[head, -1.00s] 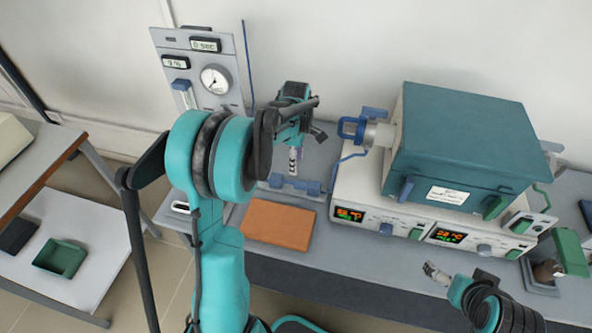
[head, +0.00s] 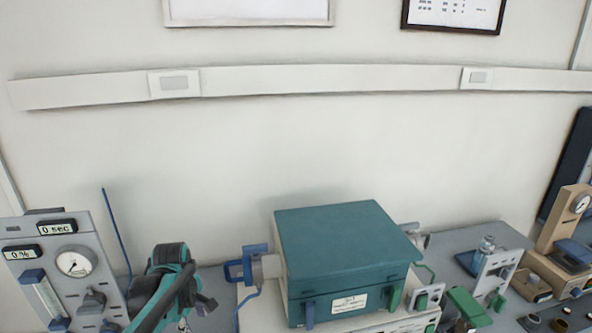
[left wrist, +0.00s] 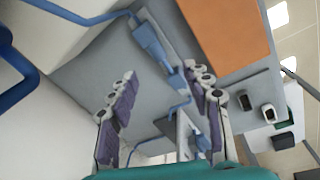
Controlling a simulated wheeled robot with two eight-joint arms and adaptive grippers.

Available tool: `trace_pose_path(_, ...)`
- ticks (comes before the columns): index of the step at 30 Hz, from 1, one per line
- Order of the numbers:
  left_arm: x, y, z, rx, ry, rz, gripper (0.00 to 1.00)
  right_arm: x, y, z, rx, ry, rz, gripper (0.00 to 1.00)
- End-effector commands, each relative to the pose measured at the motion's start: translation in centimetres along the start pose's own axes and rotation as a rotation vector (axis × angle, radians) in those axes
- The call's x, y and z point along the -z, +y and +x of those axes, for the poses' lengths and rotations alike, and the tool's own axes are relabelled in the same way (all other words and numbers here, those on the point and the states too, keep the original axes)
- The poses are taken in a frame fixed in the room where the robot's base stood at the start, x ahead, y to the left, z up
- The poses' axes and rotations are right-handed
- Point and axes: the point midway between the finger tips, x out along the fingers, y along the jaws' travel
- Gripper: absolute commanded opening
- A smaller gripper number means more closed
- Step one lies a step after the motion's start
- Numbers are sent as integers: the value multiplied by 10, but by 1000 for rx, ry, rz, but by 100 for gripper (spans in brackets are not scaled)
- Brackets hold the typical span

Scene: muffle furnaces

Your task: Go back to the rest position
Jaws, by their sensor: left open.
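My left gripper (left wrist: 160,88) is open and empty in the left wrist view, its two purple-padded fingers spread over the grey bench top. In the head view my left wrist and part of the arm (head: 165,283) show at the bottom, between the gauge panel (head: 68,268) and the teal furnace (head: 342,250). My right gripper is in neither view.
A blue clamp (head: 246,263) juts from the furnace's left side. Green-handled equipment (head: 466,305) stands right of it.

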Motion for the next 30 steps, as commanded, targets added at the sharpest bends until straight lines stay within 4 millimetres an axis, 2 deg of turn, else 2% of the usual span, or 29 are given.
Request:
trace_pose_path(1,-13,-12,-13,-34,12,101,49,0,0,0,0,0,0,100)
trace_pose_path(3,-29,-26,-27,-82,34,256,49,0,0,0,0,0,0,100)
trace_pose_path(9,-70,-69,-52,-211,130,693,49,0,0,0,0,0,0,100)
trace_pose_path(15,-102,-111,-56,-310,262,1089,49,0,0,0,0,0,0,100)
trace_pose_path(18,-112,-125,-53,-340,321,1232,49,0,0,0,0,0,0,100)
trace_pose_path(24,-120,-136,-48,-363,382,1365,49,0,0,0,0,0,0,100)
trace_pose_path(30,-120,-137,-48,-364,385,1370,49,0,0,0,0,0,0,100)
